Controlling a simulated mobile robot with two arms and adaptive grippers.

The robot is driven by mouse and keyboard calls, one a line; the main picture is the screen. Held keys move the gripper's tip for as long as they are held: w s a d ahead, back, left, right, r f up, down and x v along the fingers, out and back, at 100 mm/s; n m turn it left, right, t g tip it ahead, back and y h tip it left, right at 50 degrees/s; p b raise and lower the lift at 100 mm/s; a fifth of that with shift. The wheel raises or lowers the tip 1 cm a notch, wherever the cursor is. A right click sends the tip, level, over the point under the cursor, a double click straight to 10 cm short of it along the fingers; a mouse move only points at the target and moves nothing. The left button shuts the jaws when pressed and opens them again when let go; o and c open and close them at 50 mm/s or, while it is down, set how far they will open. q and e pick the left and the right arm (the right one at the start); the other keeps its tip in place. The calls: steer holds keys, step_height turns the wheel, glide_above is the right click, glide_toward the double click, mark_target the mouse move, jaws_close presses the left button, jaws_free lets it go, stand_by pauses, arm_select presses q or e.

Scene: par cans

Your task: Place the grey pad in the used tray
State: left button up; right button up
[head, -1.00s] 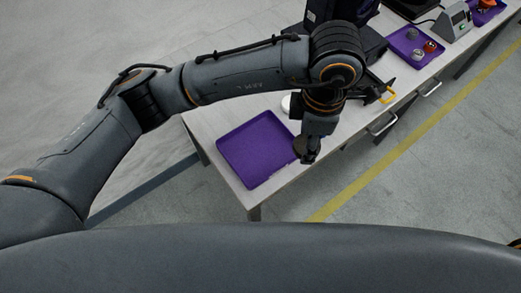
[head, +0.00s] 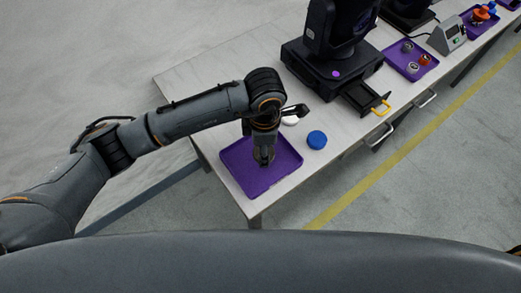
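The empty-looking purple tray (head: 284,168) lies at the near left end of the bench. My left gripper (head: 265,161) points down over the tray's middle. Its fingers are small and dark here, so I cannot tell whether they are open or shut, or whether they hold anything. No grey pad shows clearly; it may be hidden by the gripper. A blue round pad (head: 316,140) lies on the bench just right of the tray. A white round pad (head: 290,120) lies behind, partly covered by my arm. My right gripper is not in view.
A black stage light (head: 333,60) stands on the bench, with an open drawer with a yellow handle (head: 382,107) at its front. Another purple tray (head: 398,62) holds small round parts. A grey meter (head: 446,36) stands farther right. Bench space around the blue pad is clear.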

arm_select(q)
steer(key=f, duration=0.1)
steer(key=f+p, duration=0.1)
steer(key=f, duration=0.1)
steer(key=shift+w+a, duration=0.2)
steer(key=shift+a, duration=0.2)
steer(key=shift+f+p, duration=0.3)
steer(key=shift+f, duration=0.25)
steer(key=shift+f, duration=0.1)
steer(key=o, duration=0.8)
